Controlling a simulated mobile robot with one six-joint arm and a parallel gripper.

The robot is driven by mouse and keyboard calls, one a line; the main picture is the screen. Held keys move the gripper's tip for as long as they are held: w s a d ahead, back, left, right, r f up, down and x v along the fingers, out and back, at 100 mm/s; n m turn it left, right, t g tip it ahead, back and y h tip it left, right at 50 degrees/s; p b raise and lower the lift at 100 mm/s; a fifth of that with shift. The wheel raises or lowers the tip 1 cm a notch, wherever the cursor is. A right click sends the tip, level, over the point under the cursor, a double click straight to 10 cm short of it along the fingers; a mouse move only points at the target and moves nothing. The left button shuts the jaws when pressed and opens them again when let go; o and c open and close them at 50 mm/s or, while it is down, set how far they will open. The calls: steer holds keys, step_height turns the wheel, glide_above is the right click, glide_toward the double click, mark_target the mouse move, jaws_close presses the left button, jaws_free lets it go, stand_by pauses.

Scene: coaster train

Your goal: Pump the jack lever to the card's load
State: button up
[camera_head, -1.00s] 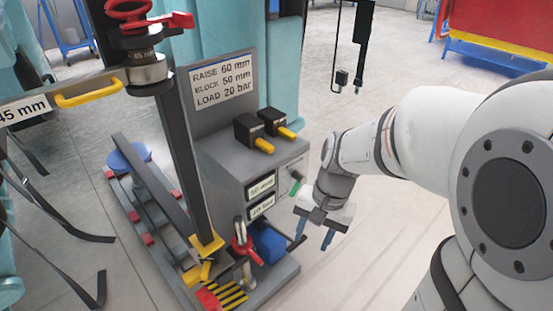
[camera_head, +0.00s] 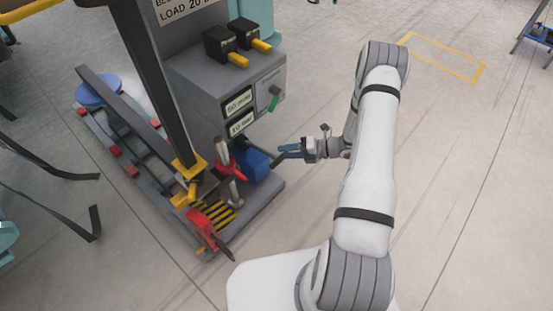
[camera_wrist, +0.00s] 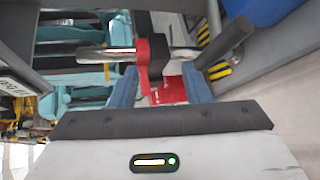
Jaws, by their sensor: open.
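The jack lever shows in the wrist view as a chrome rod with a black grip (camera_wrist: 228,45) at its right and a red bracket (camera_wrist: 151,55) beside it. In the head view its red fitting (camera_head: 232,171) stands near the blue block. My gripper (camera_head: 286,151) is open, its blue fingers pointing left toward the blue block. In the wrist view my gripper (camera_wrist: 160,87) appears with the red bracket between its fingers in the picture; contact is unclear. The card (camera_head: 185,8) is cut off at the top; "LOAD 20" is readable. Two small displays (camera_head: 239,110) are too small to read surely.
A red part with a dark end (camera_head: 207,226) lies in front.

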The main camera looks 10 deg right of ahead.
mark_target(282, 160)
steer(key=f+m+t, duration=0.1)
steer(key=f+m, duration=0.1)
steer(key=d+f+m+t, duration=0.1)
steer(key=f+m, duration=0.1)
steer(key=d+f+m+t, duration=0.1)
steer(key=f, duration=0.2)
steer(key=shift+w+d+m, duration=0.15)
steer(key=shift+w+m, duration=0.1)
steer(key=shift+m, duration=0.15)
steer(key=shift+h, duration=0.3)
steer(key=b+x, duration=0.2)
steer(key=x, duration=0.5)
steer(key=shift+w+a+f, duration=0.1)
steer(key=shift+w+a, duration=0.1)
steer(key=shift+a, duration=0.05)
jaws_close()
